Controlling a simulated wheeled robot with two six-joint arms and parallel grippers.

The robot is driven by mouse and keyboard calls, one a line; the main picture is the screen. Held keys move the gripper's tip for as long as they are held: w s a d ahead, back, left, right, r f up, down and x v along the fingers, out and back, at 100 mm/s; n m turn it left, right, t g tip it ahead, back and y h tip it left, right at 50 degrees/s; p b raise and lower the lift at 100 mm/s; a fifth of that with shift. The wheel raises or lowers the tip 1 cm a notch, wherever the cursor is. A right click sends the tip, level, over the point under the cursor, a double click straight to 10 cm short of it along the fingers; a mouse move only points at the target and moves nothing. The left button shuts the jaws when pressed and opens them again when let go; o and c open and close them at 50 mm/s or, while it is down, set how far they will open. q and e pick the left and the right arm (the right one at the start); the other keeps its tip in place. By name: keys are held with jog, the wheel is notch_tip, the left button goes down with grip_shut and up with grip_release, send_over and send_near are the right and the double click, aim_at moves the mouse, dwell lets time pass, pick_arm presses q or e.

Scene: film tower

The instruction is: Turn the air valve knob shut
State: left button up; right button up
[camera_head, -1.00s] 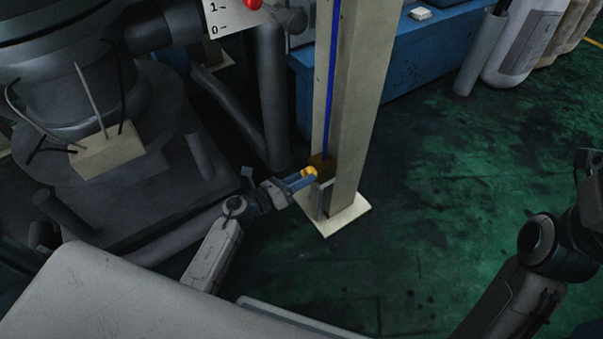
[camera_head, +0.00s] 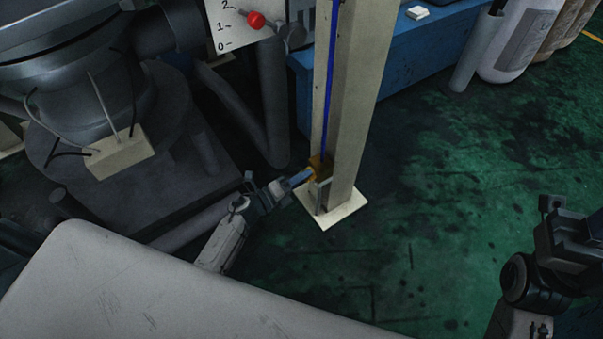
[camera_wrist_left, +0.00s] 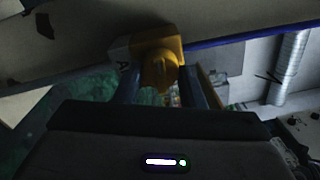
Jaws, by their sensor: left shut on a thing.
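The air valve is a small yellow-orange body (camera_head: 320,165) low on the cream post, at the bottom of a blue line. Its round yellow knob (camera_wrist_left: 158,72) shows between the two fingers in the left wrist view. My left gripper (camera_head: 308,175) comes in from the left and is shut on the knob, with its fingers on either side. In the head view the fingers partly hide the knob. My right arm (camera_head: 535,280) is at the lower right, away from the post; its jaws do not show clearly.
The cream post (camera_head: 357,100) stands on a square base plate (camera_head: 345,212). A blue cabinet (camera_head: 400,65) and a pale cylinder (camera_head: 515,40) stand behind. Large grey machinery (camera_head: 75,60) fills the left. The green floor (camera_head: 440,200) on the right is clear.

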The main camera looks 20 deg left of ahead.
pick_arm(q)
jog(key=shift+n+p, duration=0.4)
jog(key=shift+n, duration=0.2)
jog(key=o, duration=1)
